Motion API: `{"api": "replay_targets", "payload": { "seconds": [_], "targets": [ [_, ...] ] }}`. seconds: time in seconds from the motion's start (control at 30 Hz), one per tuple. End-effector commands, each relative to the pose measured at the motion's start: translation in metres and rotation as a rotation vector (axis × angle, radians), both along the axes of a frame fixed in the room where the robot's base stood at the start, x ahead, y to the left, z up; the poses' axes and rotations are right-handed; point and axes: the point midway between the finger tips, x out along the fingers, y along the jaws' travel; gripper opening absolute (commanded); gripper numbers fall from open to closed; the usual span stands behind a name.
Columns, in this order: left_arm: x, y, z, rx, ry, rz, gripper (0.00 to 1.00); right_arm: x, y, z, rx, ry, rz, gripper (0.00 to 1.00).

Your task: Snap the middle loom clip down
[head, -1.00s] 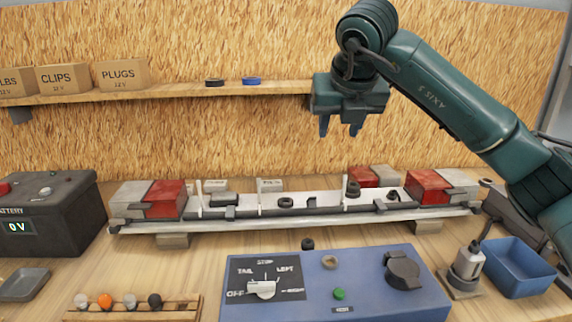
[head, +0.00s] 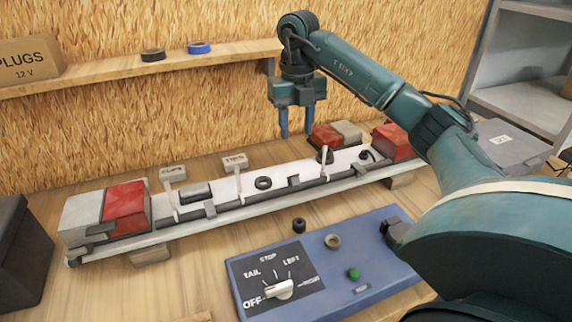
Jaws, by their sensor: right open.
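The white trailer frame (head: 225,214) lies across the bench with a dark loom (head: 262,197) along it. Three thin white clips stand upright along the loom: the left one (head: 173,204), the middle one (head: 239,185) and the right one (head: 323,165). The middle clip looks raised, not folded over the loom. My right gripper (head: 297,134) is open and empty, pointing down above and behind the frame, between the middle and right clips in the picture. It is apart from the clips. My left gripper is not in view.
Red-and-grey lamps sit at the frame's left end (head: 125,207) and right end (head: 393,142). A blue switch panel (head: 330,280) stands in front. A shelf (head: 110,77) runs along the back wall.

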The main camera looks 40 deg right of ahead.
Motion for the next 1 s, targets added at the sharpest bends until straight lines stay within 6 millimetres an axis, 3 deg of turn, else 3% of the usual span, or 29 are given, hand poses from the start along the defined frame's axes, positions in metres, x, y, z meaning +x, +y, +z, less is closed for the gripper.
{"api": "replay_targets", "payload": {
  "seconds": [0.03, 0.5, 0.7, 1.0],
  "targets": [
    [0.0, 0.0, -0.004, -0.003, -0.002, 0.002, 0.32, -0.001, 0.001, -0.015, 0.001, 0.005, 0.002, 0.41],
    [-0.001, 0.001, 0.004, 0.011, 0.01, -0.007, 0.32, 0.0, 0.0, -0.098, 0.0, 0.002, 0.0, 0.41],
    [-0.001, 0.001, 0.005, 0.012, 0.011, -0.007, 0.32, 0.0, 0.001, -0.112, -0.001, -0.001, 0.001, 0.41],
    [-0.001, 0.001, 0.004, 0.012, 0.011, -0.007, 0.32, 0.0, 0.001, -0.113, -0.001, -0.002, 0.001, 0.39]
  ]
}}
